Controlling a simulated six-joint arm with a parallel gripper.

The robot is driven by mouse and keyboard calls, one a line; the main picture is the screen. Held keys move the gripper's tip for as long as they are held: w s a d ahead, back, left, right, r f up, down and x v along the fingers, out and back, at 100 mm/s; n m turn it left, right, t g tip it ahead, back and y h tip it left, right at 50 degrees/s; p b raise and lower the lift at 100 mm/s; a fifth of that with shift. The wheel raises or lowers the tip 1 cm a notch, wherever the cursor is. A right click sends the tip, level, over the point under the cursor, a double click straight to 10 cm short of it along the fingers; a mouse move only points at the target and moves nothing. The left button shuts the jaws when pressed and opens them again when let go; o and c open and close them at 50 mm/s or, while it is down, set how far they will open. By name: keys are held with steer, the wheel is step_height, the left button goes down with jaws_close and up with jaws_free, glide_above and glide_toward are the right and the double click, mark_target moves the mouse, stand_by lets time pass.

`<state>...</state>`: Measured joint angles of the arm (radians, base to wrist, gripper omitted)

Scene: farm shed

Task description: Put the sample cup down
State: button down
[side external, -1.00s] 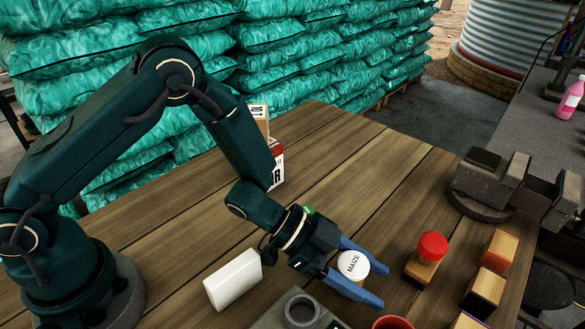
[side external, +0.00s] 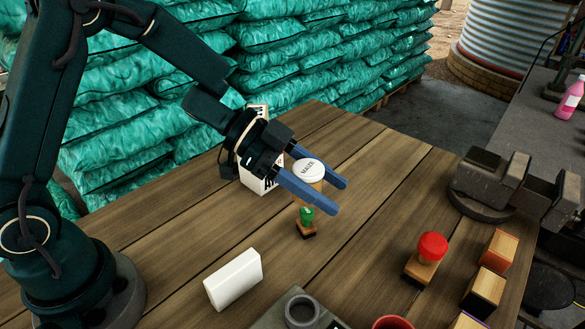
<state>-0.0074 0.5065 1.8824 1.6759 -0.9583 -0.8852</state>
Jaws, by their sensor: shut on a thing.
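The sample cup (side external: 309,171) has a white lid marked MAIZE and a tan body. My gripper (side external: 337,197) is shut on it, with the blue fingers on either side of the cup. The cup looks raised above the wooden table (side external: 365,200), lid up. The near finger hides part of its lower body. A small green-topped wooden piece (side external: 306,219) stands on the table just below the fingers in the picture.
A white carton (side external: 258,182) stands behind my gripper. A white block (side external: 233,279), a grey device with a round socket (side external: 302,309) and a red cup (side external: 392,323) are in front. A red-topped wooden piece (side external: 426,258), wooden blocks (side external: 485,290) and a vise (side external: 515,185) are right. The table's middle is clear.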

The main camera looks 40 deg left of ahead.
mark_target(323, 168)
steer(key=r, duration=1.1)
steer(key=shift+w+a+r, duration=0.1)
steer(key=shift+a+r, duration=0.25)
steer(key=shift+a, duration=0.05)
steer(key=w+a+n+t+y, duration=0.35)
steer(key=a+n+y, duration=0.2)
steer(key=a, duration=1.05)
steer(key=w+a+n+t+y, duration=0.2)
steer(key=a+n+t+y, duration=0.3)
steer(key=a, duration=1)
steer(key=shift+n+g+h, duration=0.35)
steer(key=shift+g+h, duration=0.3)
steer(key=shift+h, duration=0.2)
steer(key=f, duration=1.7)
steer(key=shift+s+d+f, duration=0.1)
steer(key=shift+s+d, duration=0.05)
steer(key=shift+d, duration=0.1)
steer(key=shift+f, duration=2.45)
steer(key=shift+f, duration=0.1)
steer(key=shift+c, duration=1.1)
jaws_free()
